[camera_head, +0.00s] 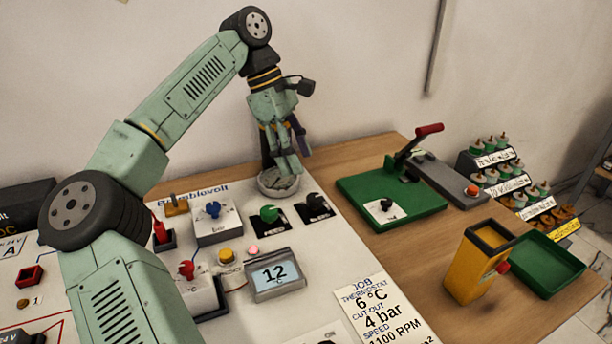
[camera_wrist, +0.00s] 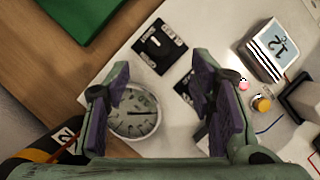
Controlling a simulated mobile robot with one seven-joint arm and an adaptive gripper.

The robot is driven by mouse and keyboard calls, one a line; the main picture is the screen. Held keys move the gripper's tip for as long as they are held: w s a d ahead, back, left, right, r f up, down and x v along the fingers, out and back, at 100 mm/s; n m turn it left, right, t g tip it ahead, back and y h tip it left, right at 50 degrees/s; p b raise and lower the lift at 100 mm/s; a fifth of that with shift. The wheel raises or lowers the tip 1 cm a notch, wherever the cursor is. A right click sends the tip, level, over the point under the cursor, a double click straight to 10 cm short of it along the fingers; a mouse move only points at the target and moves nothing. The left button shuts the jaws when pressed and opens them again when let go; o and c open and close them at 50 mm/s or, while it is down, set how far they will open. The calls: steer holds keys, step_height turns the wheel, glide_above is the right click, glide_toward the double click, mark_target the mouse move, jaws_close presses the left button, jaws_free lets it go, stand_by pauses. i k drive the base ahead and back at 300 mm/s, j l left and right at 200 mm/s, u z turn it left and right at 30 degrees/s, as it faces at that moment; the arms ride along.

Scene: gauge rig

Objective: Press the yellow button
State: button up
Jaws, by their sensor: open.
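The yellow button (camera_head: 227,256) sits on the white panel left of the small display reading 12 (camera_head: 277,274). In the wrist view the yellow button (camera_wrist: 261,103) is at the right, below the display (camera_wrist: 272,50). My gripper (camera_head: 290,168) is in the air above the back of the panel, over a round gauge (camera_head: 278,183), well apart from the button. In the wrist view my gripper (camera_wrist: 165,100) has its two purple-padded fingers spread wide with nothing between them. The gauge dial (camera_wrist: 134,115) shows partly behind the left finger.
A small pink light (camera_head: 253,249) is next to the button. Blue (camera_head: 212,210), green (camera_head: 269,214) and black (camera_head: 315,203) knobs stand behind it. A red knob (camera_head: 187,269) is close on its left. A green lever press (camera_head: 390,195) and yellow container (camera_head: 478,262) stand right.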

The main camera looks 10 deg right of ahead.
mark_target(226, 255)
steer(key=k, duration=1.5)
